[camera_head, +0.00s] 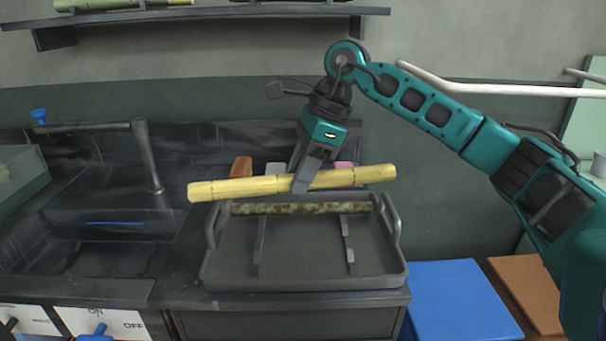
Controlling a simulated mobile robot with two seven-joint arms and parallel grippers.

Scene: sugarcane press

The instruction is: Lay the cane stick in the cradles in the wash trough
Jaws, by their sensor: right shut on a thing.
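My right gripper (300,185), its arm coming in from the right, is shut on a yellow cane stick (230,188) near its middle. The stick is held nearly level, right end slightly higher, above the back of a dark tray (305,283) with raised handles. A mottled brown-green stick (300,208) lies across the back of this tray, over two narrow dark bars (348,245). To the left is a dark sink-like trough (115,255) under a tap; I cannot make out cradles in it. My left gripper is not in view.
An orange-brown object (241,167) is behind the held stick. A wall shelf (200,14) carries more sticks. A blue panel (460,300) and a brown board (530,285) are at lower right.

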